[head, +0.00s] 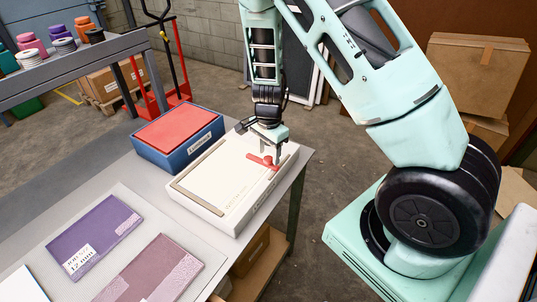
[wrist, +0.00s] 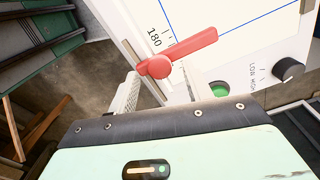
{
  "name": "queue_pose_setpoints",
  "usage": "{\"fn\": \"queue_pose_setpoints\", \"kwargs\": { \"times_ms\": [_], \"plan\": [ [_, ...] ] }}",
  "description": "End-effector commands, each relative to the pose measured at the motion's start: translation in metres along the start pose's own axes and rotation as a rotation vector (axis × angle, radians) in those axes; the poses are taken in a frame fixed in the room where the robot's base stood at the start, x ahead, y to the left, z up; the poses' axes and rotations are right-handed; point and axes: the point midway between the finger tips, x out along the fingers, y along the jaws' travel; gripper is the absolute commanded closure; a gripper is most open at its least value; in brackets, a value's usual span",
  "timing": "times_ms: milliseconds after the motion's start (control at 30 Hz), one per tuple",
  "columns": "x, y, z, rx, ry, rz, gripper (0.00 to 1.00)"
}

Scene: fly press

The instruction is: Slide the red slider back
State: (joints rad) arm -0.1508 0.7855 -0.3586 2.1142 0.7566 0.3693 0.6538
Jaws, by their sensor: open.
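The red slider (head: 265,161) is a red bar with a round knob at one end, on the white top of a flat device (head: 225,180). In the wrist view the slider (wrist: 195,47) lies across the edge of the top, beside the printed number 180. Its round end sits at the mouth between my fingertips. My gripper (head: 269,148) is open and points down over the right part of the device. In the wrist view one finger is on each side of the round end; whether they touch it I cannot tell.
A black dial (wrist: 288,69) and a green button (wrist: 219,89) are on the device's side near my gripper. A blue box with a red top (head: 178,135) stands behind the device. Purple sheets (head: 94,236) lie on the table in front. The table's edge is close to the right.

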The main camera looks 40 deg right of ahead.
Motion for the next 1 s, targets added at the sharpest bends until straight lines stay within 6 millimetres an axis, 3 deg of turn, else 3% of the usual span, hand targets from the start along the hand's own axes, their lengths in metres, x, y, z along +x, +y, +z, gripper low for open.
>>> {"fn": "queue_pose_setpoints", "kwargs": {
  "times_ms": [200,467,667,833,1000],
  "plan": [
    [0.014,0.0,0.0,0.001,-0.001,0.0,0.5],
    [0.015,0.0,0.0,0.0,-0.001,0.0,0.5],
    [0.015,0.0,0.0,0.0,-0.001,0.0,1.0],
    [0.015,-0.002,-0.007,0.003,0.0,-0.001,1.0],
    [0.015,-0.011,-0.042,0.005,0.0,-0.002,1.0]
  ]
}}
